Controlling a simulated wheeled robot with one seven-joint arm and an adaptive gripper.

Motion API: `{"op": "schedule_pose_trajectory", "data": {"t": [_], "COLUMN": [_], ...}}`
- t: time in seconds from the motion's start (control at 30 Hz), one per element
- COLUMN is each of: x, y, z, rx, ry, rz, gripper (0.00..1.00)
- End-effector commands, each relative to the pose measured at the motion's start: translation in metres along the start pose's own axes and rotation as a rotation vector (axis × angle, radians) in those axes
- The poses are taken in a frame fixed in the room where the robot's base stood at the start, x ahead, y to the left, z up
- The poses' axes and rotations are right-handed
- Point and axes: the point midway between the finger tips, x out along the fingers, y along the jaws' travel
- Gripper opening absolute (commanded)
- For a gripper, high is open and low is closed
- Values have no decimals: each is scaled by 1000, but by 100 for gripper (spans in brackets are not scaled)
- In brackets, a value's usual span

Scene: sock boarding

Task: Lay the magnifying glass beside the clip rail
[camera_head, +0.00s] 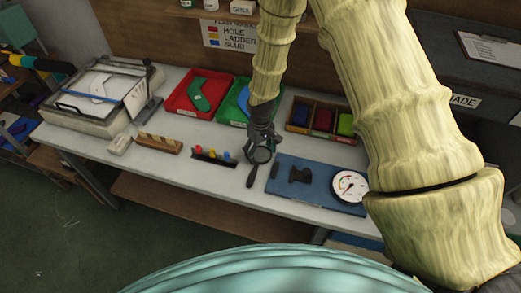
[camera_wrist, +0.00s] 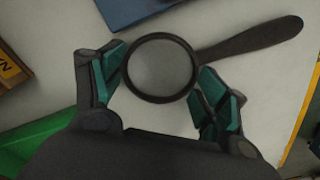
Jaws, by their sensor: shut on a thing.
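The magnifying glass (camera_head: 252,177) has a dark round rim and a dark handle. My gripper (camera_head: 262,147) is shut on its rim, with the handle pointing toward the table's front edge. In the wrist view, the magnifying glass (camera_wrist: 250,41) has its rim between the two teal-padded fingers of my gripper (camera_wrist: 162,68), and its handle sticks out to the upper right. I cannot tell whether it touches the table. The clip rail (camera_head: 213,158), black with red, yellow and blue clips, stands just left of the magnifying glass in the head view.
A blue mat (camera_head: 320,190) with a dial gauge (camera_head: 349,187) lies right of my gripper. A green tray (camera_head: 232,114), a red tray (camera_head: 181,104) and a compartment box (camera_head: 298,129) stand behind. A wooden peg rack (camera_head: 160,145) is farther left. White table (camera_head: 195,178) shows in front of the rail.

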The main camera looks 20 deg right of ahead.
Motion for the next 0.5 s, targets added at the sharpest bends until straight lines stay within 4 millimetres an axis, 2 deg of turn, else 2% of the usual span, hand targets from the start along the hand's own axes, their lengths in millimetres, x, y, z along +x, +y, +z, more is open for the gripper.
{"op": "schedule_pose_trajectory", "data": {"t": [0.23, 0.27, 0.3, 0.37, 0.5], "x": [4, 4, 3, 3, 3], "y": [0, 0, 0, 0, 0], "z": [0, 0, 0, 0, 0], "rx": [0, 0, 0, 0, 0], "ry": [0, 0, 0, 0, 0], "rz": [0, 0, 0, 0, 0], "gripper": [44, 75, 83, 94, 95]}}
